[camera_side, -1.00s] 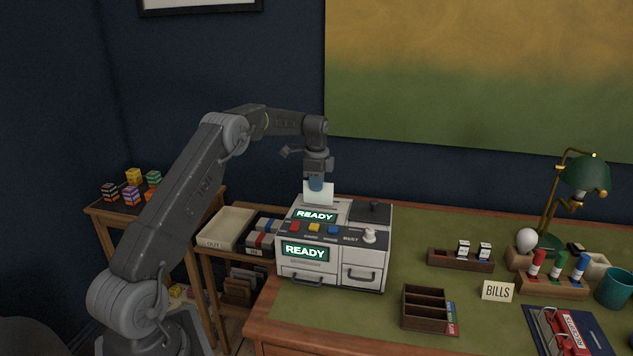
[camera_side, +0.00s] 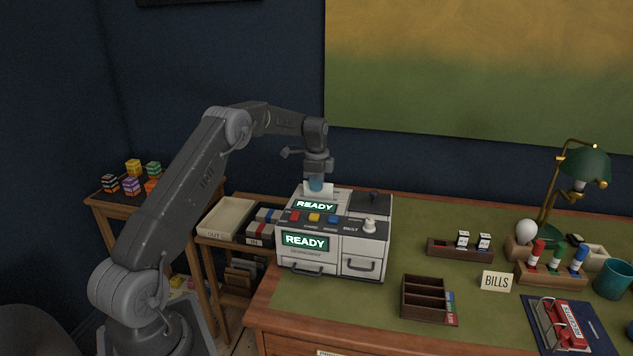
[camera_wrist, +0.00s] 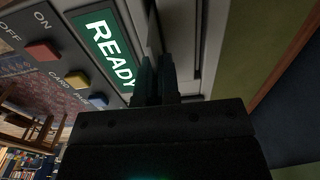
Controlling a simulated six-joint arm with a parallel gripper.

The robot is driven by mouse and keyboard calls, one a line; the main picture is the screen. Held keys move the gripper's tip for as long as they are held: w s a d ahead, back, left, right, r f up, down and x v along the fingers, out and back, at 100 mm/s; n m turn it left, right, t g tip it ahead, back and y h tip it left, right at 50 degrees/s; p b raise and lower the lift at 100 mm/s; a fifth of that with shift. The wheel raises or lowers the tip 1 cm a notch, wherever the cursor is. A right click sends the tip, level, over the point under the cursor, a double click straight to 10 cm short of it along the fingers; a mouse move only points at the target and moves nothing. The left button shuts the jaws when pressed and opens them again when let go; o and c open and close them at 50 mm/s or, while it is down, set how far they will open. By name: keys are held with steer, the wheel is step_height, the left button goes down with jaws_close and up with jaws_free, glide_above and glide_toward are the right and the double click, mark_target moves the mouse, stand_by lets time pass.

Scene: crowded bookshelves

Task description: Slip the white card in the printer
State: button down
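The printer (camera_side: 333,236) is a white and grey box on the desk with two green READY screens. My gripper (camera_side: 316,186) points down over the back of its top, behind the upper screen (camera_side: 315,206). In the wrist view the dark fingers (camera_wrist: 156,80) are close together beside the READY screen (camera_wrist: 103,45); the card is not clear there.
Red, yellow and blue buttons (camera_side: 314,218) and a white knob (camera_side: 370,225) are on the printer's front. OUT and IN trays (camera_side: 227,217) stand left. Green desk surface is clear between.

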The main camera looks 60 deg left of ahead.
steer(key=shift+f, duration=0.5)
steer(key=c, duration=1.3)
jaws_free()
steer(key=shift+o, duration=0.2)
steer(key=shift+r, duration=0.1)
steer(key=shift+r, duration=3.4)
